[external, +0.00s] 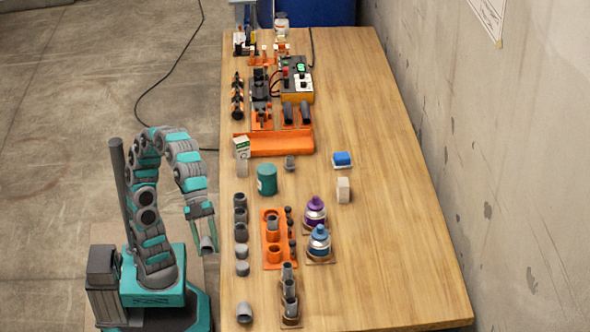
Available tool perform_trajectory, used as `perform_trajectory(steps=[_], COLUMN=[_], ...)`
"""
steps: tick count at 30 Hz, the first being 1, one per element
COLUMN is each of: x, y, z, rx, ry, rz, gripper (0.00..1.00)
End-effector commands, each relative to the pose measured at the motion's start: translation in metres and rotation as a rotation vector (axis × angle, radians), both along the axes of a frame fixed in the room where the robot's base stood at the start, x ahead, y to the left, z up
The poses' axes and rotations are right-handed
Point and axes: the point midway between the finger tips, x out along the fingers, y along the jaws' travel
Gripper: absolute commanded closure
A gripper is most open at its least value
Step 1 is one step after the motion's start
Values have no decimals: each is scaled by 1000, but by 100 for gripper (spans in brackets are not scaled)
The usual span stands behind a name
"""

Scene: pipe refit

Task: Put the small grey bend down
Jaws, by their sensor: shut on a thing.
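My gripper (205,232) points down at the left of the table, just outside its left edge in the picture. It is shut on the small grey bend (208,245), which hangs below the fingers, its open end showing. The bend is apart from the table top (390,240). Its exact height is hard to tell from this view.
Several grey fittings (241,232) stand in a column along the table's left edge. The table's right side is clear.

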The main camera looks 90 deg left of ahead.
Motion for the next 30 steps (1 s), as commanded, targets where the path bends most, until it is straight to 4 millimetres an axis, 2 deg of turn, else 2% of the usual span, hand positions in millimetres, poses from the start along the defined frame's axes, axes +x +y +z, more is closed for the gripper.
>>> perform_trajectory(steps=[7, 11, 14, 24, 30], x=[-2, -1, -1, -1, -1], y=[3, 2, 2, 2, 2], z=[1, 10, 24, 90, 117], rx=[0, -3, -3, -6, -6], ry=[0, -1, -1, -4, -4], rz=[0, 2, 2, 3, 2], gripper=[100, 100, 100, 100, 100])
